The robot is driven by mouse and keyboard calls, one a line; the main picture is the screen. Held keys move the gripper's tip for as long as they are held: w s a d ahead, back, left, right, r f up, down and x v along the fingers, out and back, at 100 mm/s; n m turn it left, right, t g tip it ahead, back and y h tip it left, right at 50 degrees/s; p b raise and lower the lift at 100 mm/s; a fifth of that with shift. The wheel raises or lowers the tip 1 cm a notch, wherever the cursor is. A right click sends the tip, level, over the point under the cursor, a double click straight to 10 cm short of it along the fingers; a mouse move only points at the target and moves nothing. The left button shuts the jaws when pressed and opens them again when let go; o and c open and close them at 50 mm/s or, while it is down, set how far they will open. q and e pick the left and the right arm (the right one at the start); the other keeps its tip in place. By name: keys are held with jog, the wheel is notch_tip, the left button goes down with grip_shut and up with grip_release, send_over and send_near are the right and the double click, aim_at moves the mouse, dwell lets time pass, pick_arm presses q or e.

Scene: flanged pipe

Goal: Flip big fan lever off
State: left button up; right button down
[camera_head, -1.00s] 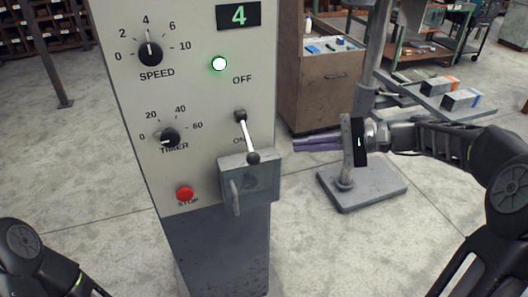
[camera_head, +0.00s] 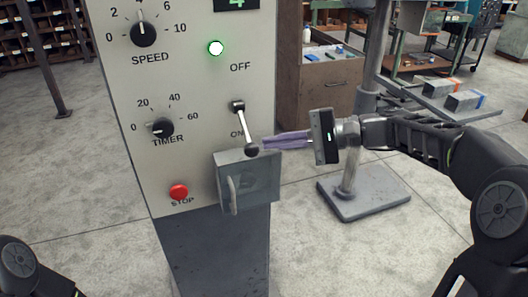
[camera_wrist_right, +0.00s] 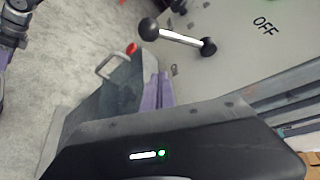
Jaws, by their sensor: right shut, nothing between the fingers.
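The lever (camera_head: 243,128) on the grey control panel has a white rod with a black ball at each end. Its lower ball is down by the ON label, and the OFF label is above. It also shows in the right wrist view (camera_wrist_right: 179,37). My right gripper (camera_head: 266,144) is shut and empty, its purple fingers pointing left just right of the lower ball. Whether they touch the ball is unclear. In the right wrist view the fingers (camera_wrist_right: 158,90) show below the lever. My left gripper is out of frame; only part of my left arm shows.
A grey box with a handle (camera_head: 248,182) juts from the panel just below the lever. A red STOP button (camera_head: 178,191), TIMER knob (camera_head: 162,128), SPEED knob (camera_head: 143,34) and lit green lamp (camera_head: 216,48) are on the panel. A stand (camera_head: 362,193) is behind my right arm.

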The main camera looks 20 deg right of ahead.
aim_at(245, 130)
jog(key=s+a, duration=0.1)
jog(key=s+a+r+p, duration=0.1)
jog(key=a, duration=0.1)
jog(key=shift+s+a+r+p, duration=0.1)
jog(key=shift+a+p, duration=0.1)
jog(key=shift+p, duration=0.1)
dwell(0.3)
